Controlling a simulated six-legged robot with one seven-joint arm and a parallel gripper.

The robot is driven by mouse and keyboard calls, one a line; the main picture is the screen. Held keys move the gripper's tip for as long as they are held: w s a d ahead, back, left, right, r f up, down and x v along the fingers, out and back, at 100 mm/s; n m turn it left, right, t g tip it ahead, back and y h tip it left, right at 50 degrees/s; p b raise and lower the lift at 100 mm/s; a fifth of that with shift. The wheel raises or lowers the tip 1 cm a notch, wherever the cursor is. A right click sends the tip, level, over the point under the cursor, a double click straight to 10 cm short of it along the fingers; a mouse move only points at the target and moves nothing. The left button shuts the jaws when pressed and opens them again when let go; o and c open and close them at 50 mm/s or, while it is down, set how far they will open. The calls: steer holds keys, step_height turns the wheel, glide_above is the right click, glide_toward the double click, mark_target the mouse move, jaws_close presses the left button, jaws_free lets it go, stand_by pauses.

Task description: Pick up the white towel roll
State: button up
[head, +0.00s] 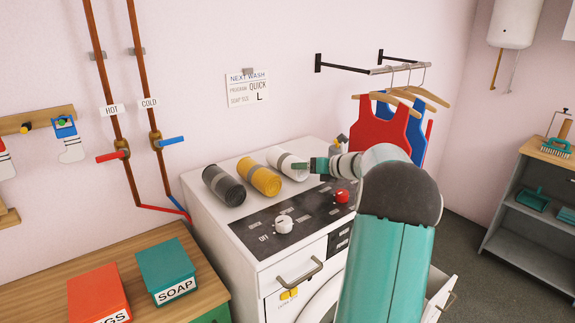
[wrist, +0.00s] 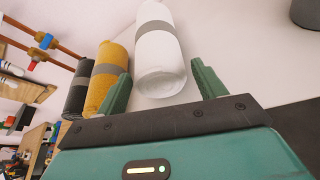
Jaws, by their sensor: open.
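The white towel roll (head: 287,164) with a grey band lies on top of the white washing machine (head: 212,243), at the right end of a row of three rolls. It also shows in the wrist view (wrist: 160,62), lying between and just beyond my open fingers. My gripper (wrist: 163,92) is open and empty, with one green finger on each side of the roll's near end. In the head view my gripper (head: 309,165) is at the right end of the white roll, and the arm hides part of the machine.
A yellow roll (head: 260,177) and a dark grey roll (head: 224,186) lie left of the white one. Red and white knobs (head: 283,225) stand on the front panel. Red and blue vests (head: 380,127) hang to the right. Boxes (head: 168,268) stand on the left bench.

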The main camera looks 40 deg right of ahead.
mark_target(287, 164)
steer(key=x, duration=0.5)
steer(key=shift+w+r, duration=0.1)
steer(key=shift+r, duration=0.05)
steer(key=c, duration=0.9)
steer(key=shift+o, duration=0.2)
steer(key=shift+r, duration=0.1)
